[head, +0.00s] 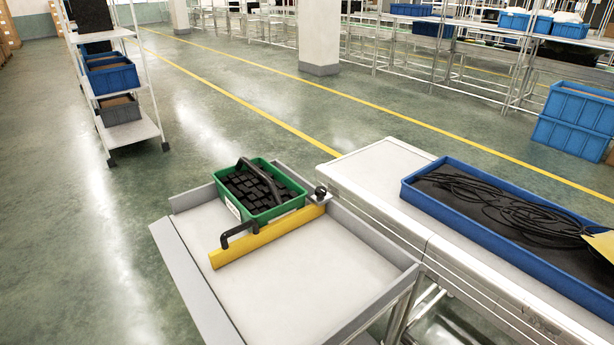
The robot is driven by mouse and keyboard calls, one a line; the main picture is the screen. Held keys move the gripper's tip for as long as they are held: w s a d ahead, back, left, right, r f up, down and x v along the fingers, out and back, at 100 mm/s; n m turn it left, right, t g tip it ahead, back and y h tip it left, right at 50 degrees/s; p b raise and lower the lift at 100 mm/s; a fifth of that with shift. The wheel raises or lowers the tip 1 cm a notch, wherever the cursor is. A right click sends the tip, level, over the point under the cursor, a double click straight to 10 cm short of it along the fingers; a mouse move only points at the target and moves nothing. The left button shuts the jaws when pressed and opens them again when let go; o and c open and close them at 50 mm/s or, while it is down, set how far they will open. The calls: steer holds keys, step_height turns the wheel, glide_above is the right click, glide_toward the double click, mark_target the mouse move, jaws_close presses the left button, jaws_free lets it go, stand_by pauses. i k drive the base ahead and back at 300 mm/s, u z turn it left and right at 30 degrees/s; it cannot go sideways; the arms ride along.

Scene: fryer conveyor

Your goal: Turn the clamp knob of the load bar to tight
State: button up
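The load bar (270,240) is a yellow bar lying across a grey-rimmed cart tray (310,285), close in front of a green crate. A black handle (238,234) rises from the bar's left part. The clamp knob (320,192) is a small dark knob at the bar's right end, beside the tray's right rim. It is too small to tell how far it is turned. My gripper is not in this view.
The green crate (229,208) holds black blocks and has a raised black handle. A conveyor table (385,165) with a blue tray (420,200) of black cable stands close on the right. A shelf rack (130,135) is at upper left. Floor at left is clear.

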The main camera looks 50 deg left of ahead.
mark_target(320, 192)
steer(key=u, duration=0.8)
steer(key=i, duration=0.85)
steer(key=u, duration=1.25)
steer(key=i, duration=0.35)
steer(key=u, duration=0.4)
